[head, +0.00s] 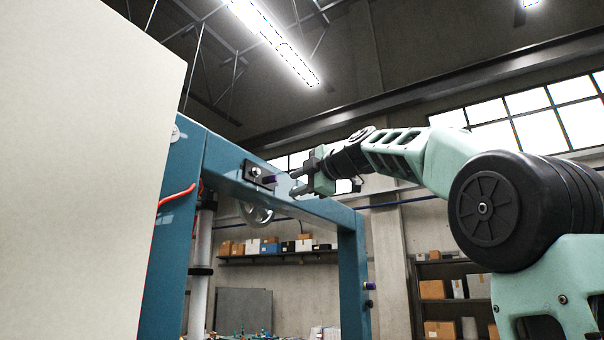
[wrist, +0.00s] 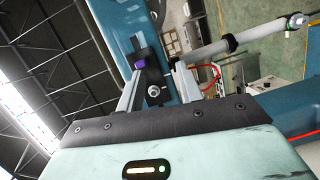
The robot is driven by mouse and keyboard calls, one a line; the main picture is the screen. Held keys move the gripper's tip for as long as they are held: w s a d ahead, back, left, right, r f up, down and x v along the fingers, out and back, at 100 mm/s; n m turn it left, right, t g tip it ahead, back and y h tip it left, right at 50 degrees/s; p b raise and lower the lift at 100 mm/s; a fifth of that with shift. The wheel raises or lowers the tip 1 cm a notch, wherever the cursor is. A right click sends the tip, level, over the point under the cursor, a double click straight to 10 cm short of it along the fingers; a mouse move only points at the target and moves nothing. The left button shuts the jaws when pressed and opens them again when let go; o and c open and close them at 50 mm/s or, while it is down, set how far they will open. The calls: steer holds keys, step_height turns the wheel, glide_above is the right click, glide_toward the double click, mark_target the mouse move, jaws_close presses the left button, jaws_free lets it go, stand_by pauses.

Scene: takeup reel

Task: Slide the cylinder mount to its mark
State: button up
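A black mount block (head: 258,174) with a purple knob sits on the blue top beam of the frame, at upper centre-left in the head view. In the wrist view the mount (wrist: 153,84) shows beyond my fingers, with its purple knob and a silver bolt head. My gripper (head: 293,181) is just right of the mount, pointing at it. Its two fingers (wrist: 157,72) are spread, with the mount seen between them; a small gap seems to remain. A grey cylinder (head: 200,255) with black bands hangs below the beam at left. I cannot make out the mark.
The blue frame's right post (head: 352,280) stands below my arm. A large pale panel (head: 80,170) fills the left side. An orange-red hose (head: 177,196) loops near the left post. Shelves with boxes (head: 270,246) line the back wall.

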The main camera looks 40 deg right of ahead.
mark_target(276, 178)
steer(key=shift+n+t, duration=0.4)
steer(key=shift+n, duration=0.4)
steer(key=w+r+p, duration=0.1)
steer(key=w+p, duration=0.1)
steer(key=w+r+p, duration=0.1)
steer(key=p, duration=0.1)
steer(key=w+a+r+p, duration=0.1)
steer(key=w+p, duration=0.1)
steer(key=shift+w+r+p, duration=0.35)
steer(key=shift+r, duration=0.05)
steer(key=shift+w+f, duration=0.15)
steer(key=shift+f, duration=0.1)
steer(key=shift+w+b, duration=0.35)
steer(key=shift+c, duration=0.3)
steer(key=c, duration=0.6)
